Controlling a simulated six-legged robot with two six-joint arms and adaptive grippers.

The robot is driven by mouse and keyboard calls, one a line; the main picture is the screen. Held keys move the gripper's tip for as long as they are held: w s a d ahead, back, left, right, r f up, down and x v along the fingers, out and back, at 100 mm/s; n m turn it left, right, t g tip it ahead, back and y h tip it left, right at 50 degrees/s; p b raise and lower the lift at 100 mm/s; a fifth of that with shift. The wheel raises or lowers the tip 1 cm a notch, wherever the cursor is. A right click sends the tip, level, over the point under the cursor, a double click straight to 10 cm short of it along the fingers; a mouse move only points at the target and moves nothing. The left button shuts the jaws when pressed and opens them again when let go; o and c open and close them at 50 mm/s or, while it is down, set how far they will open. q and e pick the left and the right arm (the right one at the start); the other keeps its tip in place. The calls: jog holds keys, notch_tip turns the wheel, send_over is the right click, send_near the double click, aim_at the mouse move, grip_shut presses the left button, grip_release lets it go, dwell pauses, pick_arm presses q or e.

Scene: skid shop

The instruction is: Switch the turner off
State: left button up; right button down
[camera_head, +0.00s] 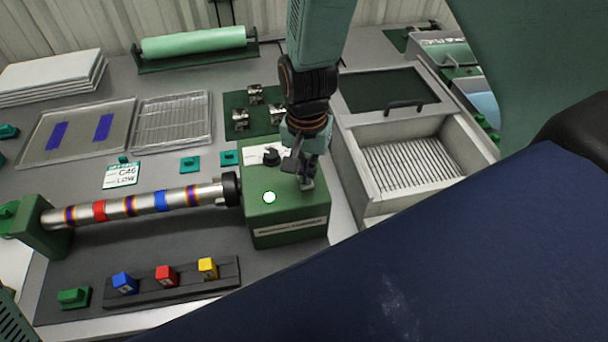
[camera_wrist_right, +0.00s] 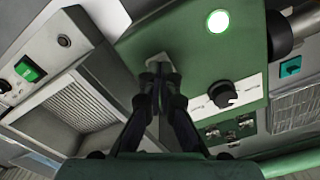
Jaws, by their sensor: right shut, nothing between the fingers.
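The turner is a green box (camera_head: 287,222) with a striped metal rod (camera_head: 145,203) running left from its dark chuck (camera_head: 231,188). A round lamp (camera_head: 269,197) on its top is lit white with a green rim; it also shows in the wrist view (camera_wrist_right: 218,21). A black knob (camera_wrist_right: 222,94) sits on a white plate on the box. My right gripper (camera_head: 306,182) is shut and empty, pointing down at the box's top right of the lamp. In the wrist view its fingertips (camera_wrist_right: 160,72) overlap a small grey part; I cannot tell whether they touch. My left gripper is not in view.
A metal unit with a slatted basin (camera_head: 355,180) stands close right of the turner. A dark rack (camera_head: 150,291) with blue, red and yellow blocks lies in front. A label stand (camera_head: 121,174), trays and a green roll (camera_head: 193,41) are behind.

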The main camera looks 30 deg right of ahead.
jog(key=shift+s+f, duration=0.15)
jog(key=shift+f, duration=0.25)
jog(key=shift+f+b, duration=0.3)
jog(key=shift+b, duration=0.05)
dwell(0.3)
jog(key=shift+r, duration=0.1)
notch_tip(320, 180, up, 2)
jog(key=shift+p, duration=1.2)
jog(key=shift+r+p, duration=0.85)
notch_tip(320, 180, up, 2)
jog(key=shift+p, duration=1.1)
jog(key=shift+r+p, duration=0.65)
